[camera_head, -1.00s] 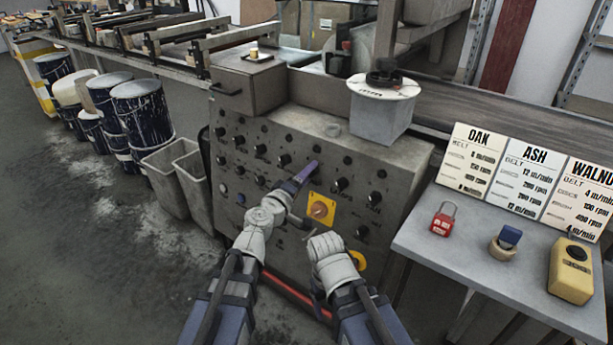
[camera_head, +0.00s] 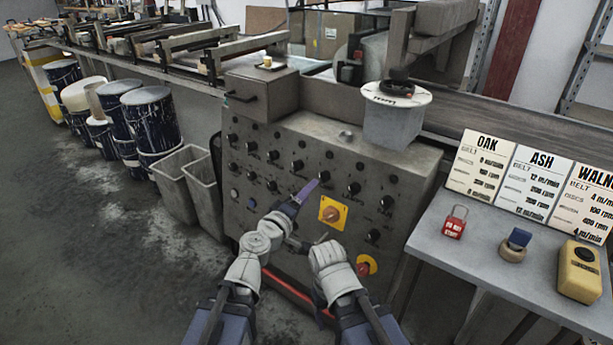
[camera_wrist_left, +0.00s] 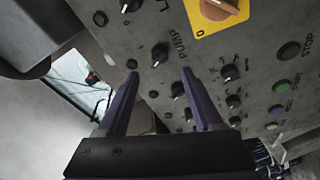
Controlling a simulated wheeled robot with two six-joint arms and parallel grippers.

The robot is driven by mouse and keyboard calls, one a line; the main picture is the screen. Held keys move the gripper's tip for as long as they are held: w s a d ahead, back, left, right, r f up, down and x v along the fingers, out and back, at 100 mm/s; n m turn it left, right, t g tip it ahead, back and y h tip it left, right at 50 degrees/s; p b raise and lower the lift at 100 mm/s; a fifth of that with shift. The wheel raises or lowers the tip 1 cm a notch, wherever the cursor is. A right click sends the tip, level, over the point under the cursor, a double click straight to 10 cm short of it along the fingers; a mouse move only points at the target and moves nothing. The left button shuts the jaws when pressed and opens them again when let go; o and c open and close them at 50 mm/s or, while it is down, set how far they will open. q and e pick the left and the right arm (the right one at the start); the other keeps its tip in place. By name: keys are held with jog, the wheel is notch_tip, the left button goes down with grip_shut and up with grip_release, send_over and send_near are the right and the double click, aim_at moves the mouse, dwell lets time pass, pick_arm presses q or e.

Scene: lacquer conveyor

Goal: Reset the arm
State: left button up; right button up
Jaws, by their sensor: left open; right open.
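My left gripper (camera_head: 302,194), with purple fingers, is in front of the grey control panel (camera_head: 285,135), left of the yellow-plated rotary switch (camera_head: 331,213). In the left wrist view my left gripper (camera_wrist_left: 160,75) is open and empty. Its fingers are spread, pointing toward the panel's black knobs, near the PUMP lettering. My right gripper (camera_head: 322,246) is lower, in front of the panel below the yellow switch. Its fingers are mostly hidden by the wrist, and nothing is seen in it.
A side table (camera_head: 480,240) at right holds a red padlock (camera_head: 455,222), a blue-topped item (camera_head: 517,241) and a yellow box (camera_head: 579,272). A grey bucket (camera_head: 392,122) stands on the panel's top. Grey bins (camera_head: 180,178) and drums (camera_head: 151,118) stand at left. Floor at far left is clear.

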pick_arm(q)
jog(key=s+a+f+m+g+y, duration=0.1)
jog(key=s+f+m+g, duration=0.25)
jog(key=f, duration=0.25)
jog(key=s+a+f+m+g, duration=0.1)
jog(key=s+f+m+g, duration=0.3)
jog(key=f, duration=0.3)
jog(key=s+a+f+g+y, duration=0.3)
jog(key=s+a+f, duration=0.1)
jog(key=a, duration=0.3)
jog(key=s+a+f+g+y, duration=0.4)
jog(key=a, duration=0.3)
jog(key=s+d+m+y, duration=0.1)
jog(key=s+d+m, duration=0.5)
jog(key=d, duration=0.5)
notch_tip(320, 180, up, 30)
jog(key=n+p, duration=0.1)
jog(key=p, duration=2.8)
jog(key=shift+s+g, duration=0.15)
jog(key=shift+g, duration=0.3)
jog(key=shift+a+f+n, duration=0.1)
jog(key=shift+n, duration=0.15)
